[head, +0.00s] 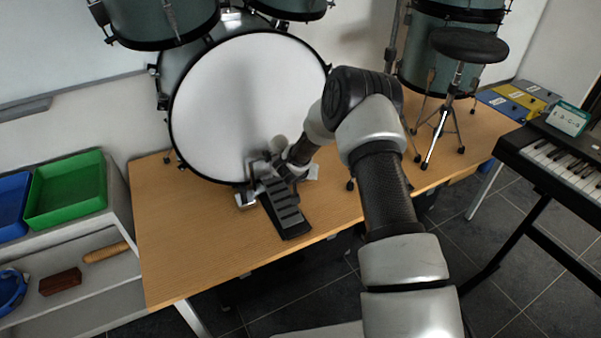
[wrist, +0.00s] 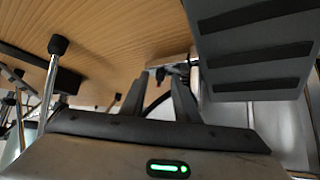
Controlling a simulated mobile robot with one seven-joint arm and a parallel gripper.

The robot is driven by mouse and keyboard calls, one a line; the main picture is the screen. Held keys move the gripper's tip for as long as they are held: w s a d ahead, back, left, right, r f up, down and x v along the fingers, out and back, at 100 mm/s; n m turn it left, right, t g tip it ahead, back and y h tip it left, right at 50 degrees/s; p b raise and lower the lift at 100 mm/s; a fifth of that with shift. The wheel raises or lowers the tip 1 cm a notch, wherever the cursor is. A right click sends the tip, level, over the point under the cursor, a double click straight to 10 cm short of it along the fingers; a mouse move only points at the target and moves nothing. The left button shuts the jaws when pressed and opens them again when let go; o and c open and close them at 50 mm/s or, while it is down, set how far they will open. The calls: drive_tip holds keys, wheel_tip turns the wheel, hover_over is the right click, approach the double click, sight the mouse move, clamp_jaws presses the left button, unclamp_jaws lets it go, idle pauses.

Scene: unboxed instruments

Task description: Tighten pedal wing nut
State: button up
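The bass drum pedal (head: 283,207) stands on the wooden table in front of the white bass drum head (head: 245,100). Its dark ribbed footboard (wrist: 255,48) fills the upper right of the wrist view. My gripper (wrist: 160,98) shows two dark fingers standing apart with a gap between them, beside the footboard. A small dark piece (wrist: 160,74) shows just beyond the fingertips; I cannot tell whether it is the wing nut. In the head view my gripper (head: 290,172) is at the pedal's drum end, and my wrist hides the wing nut area.
The wooden table (head: 190,235) is clear left of the pedal. Metal drum legs (wrist: 47,90) stand at left in the wrist view. A stool (head: 467,45) and a keyboard (head: 560,155) are to the right. A green tray (head: 68,190) sits on the left shelf.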

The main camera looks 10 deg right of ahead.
drive_tip(key=p+v, duration=0.1)
drive_tip(key=v, duration=0.6)
drive_tip(key=shift+s+r, duration=0.2)
